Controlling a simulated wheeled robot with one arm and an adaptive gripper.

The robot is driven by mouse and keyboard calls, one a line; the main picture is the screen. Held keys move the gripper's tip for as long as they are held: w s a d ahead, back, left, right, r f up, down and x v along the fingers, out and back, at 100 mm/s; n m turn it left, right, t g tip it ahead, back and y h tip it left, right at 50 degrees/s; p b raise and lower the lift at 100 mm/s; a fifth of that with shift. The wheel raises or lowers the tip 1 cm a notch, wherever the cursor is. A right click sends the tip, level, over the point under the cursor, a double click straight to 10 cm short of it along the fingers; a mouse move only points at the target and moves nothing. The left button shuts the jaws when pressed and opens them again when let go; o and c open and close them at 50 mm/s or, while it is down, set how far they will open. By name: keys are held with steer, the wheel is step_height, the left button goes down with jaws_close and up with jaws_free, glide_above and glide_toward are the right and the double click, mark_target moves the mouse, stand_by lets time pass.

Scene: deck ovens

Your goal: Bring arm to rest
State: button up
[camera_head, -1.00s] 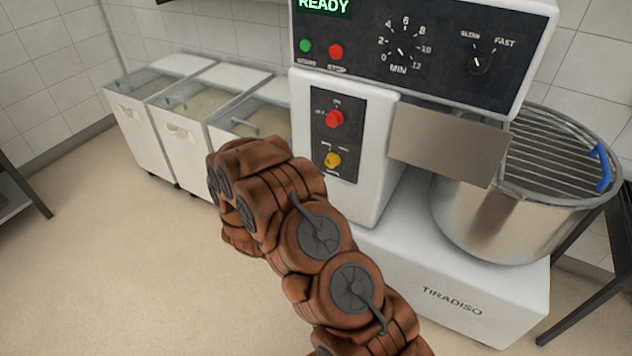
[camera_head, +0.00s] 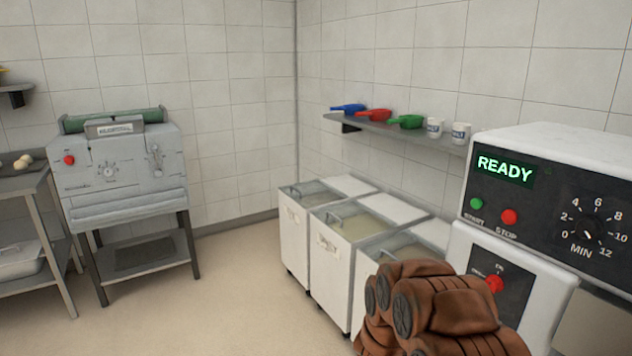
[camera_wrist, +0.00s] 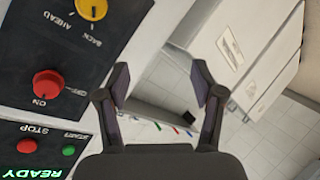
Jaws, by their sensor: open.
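My gripper (camera_wrist: 161,88) shows in the wrist view with its two dark fingers spread apart and nothing between them. In the head view my brown-covered arm is bent at the bottom right, in front of the mixer (camera_head: 548,150). The gripper itself cannot be made out there. In the wrist view the mixer's panel, with a red knob (camera_wrist: 47,84) and a yellow knob (camera_wrist: 92,8), is upside down close by on the left. The fingers look apart from it.
White bins with clear lids (camera_head: 327,262) stand along the wall beside the mixer. Above them a shelf (camera_head: 400,134) holds coloured scoops and two white cups. A grey machine (camera_head: 118,175) on a stand and a table (camera_head: 22,183) are at the left. The floor (camera_head: 235,305) between is clear.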

steer(key=s+a+r+g+y+p, duration=0.1)
steer(key=s+a+r+y+p, duration=0.1)
steer(key=a+r+y, duration=0.8)
steer(key=s+a+r+g+p, duration=0.1)
steer(key=s+a+r+g, duration=0.1)
steer(key=s, duration=0.6)
steer(key=s+a+r+g+p, duration=0.1)
steer(key=s+a+r+g, duration=0.1)
steer(key=s+r, duration=0.3)
steer(key=s+a+r+n+g+p, duration=0.1)
steer(key=s+a+r+g, duration=0.1)
steer(key=s, duration=1)
steer(key=shift+s+a+r+y, duration=0.25)
steer(key=shift+a+r+y, duration=0.15)
steer(key=shift+a+r, duration=0.4)
steer(key=s+d+r+g, duration=0.1)
steer(key=s+d, duration=0.1)
steer(key=s, duration=0.4)
steer(key=s+d+r+g+h+p, duration=0.1)
steer(key=s+d+r+g, duration=0.1)
steer(key=s, duration=0.4)
steer(key=s+d+r+m+g+h, duration=0.1)
steer(key=s+d, duration=0.1)
steer(key=s, duration=0.4)
steer(key=shift+r+p, duration=0.3)
steer(key=shift+c, duration=0.2)
